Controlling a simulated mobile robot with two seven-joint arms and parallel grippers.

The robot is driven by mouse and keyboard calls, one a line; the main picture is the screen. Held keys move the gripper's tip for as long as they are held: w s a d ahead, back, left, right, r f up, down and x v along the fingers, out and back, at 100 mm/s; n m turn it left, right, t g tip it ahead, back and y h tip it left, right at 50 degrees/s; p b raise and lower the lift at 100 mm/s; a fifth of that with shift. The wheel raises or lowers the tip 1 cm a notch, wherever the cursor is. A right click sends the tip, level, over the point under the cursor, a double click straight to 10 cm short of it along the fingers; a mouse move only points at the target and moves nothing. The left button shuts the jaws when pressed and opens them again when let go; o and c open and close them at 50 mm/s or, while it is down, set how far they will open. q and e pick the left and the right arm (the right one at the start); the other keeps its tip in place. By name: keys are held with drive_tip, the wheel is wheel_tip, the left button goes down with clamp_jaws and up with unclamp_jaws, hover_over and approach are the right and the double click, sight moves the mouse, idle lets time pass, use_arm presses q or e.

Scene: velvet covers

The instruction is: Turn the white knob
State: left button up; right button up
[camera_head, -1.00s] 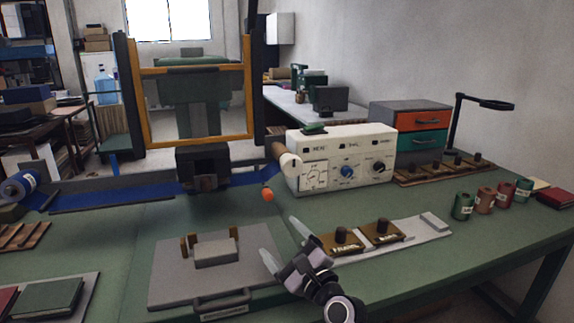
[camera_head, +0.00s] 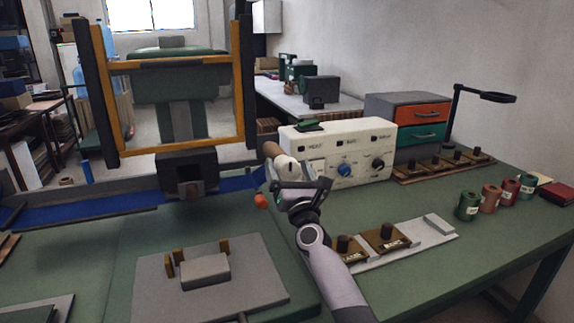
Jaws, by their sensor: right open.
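The cream control box (camera_head: 365,138) stands at the back of the green bench. My right gripper (camera_head: 288,172) is open and in front of the box's left end. It covers the left part of the panel, where the white knob's dial is; the knob cannot be made out now. I cannot tell whether the fingers touch or surround it. My left gripper is not in view.
A brown roll (camera_head: 272,150) with a white round end (camera_head: 286,165) is at the box's left end. A small orange ball (camera_head: 261,201) is left of my gripper. Several spools (camera_head: 468,205) stand at the right.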

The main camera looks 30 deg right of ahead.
drive_tip(key=shift+x, duration=0.8)
drive_tip(key=c, duration=1)
drive_tip(key=shift+o, duration=0.2)
drive_tip(key=shift+f+n, duration=0.1)
drive_tip(key=shift+n, duration=0.2)
